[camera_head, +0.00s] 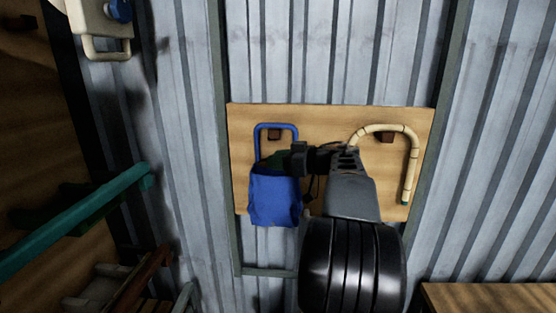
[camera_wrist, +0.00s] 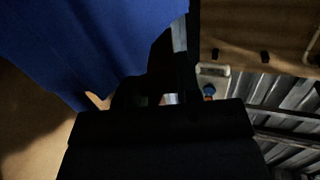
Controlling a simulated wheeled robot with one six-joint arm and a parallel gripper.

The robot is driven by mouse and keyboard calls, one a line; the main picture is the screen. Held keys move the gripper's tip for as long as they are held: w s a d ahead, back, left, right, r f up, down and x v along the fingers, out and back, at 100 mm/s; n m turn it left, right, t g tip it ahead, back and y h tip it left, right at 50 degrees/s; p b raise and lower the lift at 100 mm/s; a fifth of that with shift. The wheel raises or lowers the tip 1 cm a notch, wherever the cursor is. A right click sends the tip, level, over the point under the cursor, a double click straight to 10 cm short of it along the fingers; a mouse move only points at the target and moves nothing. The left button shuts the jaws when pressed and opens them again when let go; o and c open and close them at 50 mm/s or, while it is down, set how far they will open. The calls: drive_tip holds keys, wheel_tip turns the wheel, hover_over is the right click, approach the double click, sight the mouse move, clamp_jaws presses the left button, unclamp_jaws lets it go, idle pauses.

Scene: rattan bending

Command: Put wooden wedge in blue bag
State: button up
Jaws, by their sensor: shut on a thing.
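The blue bag (camera_head: 275,197) hangs by its blue handle from a peg on a wooden board, and its cloth fills the upper left of the wrist view (camera_wrist: 80,45). My gripper (camera_head: 299,160) is at the bag's upper right edge, by its mouth. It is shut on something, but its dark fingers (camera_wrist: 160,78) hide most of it. A dark greenish shape (camera_head: 279,160) shows at the bag's mouth beside the fingertips; I cannot tell whether it is the held thing. No wooden wedge can be made out clearly.
The wooden board (camera_head: 330,117) is fixed to a corrugated metal wall (camera_head: 500,120). A curved rattan cane (camera_head: 412,165) hangs on a peg at its right. A green bar (camera_head: 75,220) is at the left, and a wooden table (camera_head: 490,297) is at the lower right.

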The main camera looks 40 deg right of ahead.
drive_tip(key=o, duration=1)
drive_tip(key=b+v, duration=0.2)
drive_tip(key=v, duration=1.1)
drive_tip(key=shift+s+d+r, duration=0.1)
drive_tip(key=shift+s+d, duration=0.05)
drive_tip(key=shift+s, duration=0.25)
